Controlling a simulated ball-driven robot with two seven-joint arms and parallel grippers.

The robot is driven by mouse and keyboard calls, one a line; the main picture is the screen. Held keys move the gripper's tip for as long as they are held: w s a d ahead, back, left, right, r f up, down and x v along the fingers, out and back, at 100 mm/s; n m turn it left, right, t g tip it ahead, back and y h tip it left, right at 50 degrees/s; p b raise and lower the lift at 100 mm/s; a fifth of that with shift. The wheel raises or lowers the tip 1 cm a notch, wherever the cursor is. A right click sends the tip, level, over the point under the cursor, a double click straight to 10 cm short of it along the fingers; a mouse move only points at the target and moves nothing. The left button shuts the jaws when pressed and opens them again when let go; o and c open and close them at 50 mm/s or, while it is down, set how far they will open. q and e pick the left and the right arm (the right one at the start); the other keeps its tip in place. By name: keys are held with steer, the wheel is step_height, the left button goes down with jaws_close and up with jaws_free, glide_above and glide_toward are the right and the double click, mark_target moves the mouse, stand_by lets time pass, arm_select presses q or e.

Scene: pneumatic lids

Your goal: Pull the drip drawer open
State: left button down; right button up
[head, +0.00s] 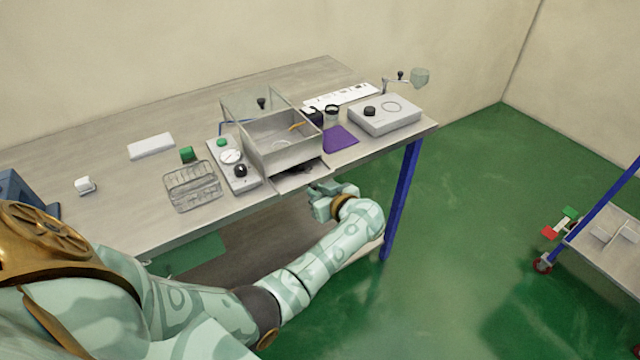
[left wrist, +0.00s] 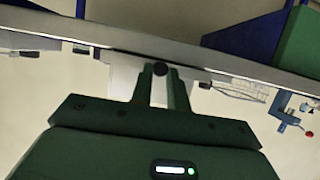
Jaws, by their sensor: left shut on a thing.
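The grey metal box (head: 272,152) stands near the table's front edge, with an open top and a clear lid raised behind it. The drip drawer (head: 290,183) is a flat grey tray low at the box's front, sticking out towards the table edge. My left gripper (head: 317,192) is just in front of it, at the table edge. In the left wrist view, its two fingers (left wrist: 160,82) are shut on a small dark round knob (left wrist: 160,68), seemingly the drawer's. The fingers hide part of the drawer front. My right gripper is out of view.
Left of the box are a panel with a gauge (head: 232,157) and a wire basket (head: 192,186). Right of it lie a purple cloth (head: 341,139) and a grey unit with a crank (head: 384,118). A blue table leg (head: 402,200) stands right of my forearm.

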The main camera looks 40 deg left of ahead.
arm_select(q)
steer(key=d, duration=0.1)
steer(key=s+d+p, duration=0.1)
steer(key=d, duration=0.1)
steer(key=s+d+p, duration=0.1)
steer(key=shift+d, duration=0.25)
steer(key=c, duration=1.4)
jaws_free()
steer(key=shift+w+f, duration=0.1)
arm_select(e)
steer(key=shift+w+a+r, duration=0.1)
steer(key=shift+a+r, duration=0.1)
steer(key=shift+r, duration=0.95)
arm_select(q)
steer(key=shift+o, duration=0.2)
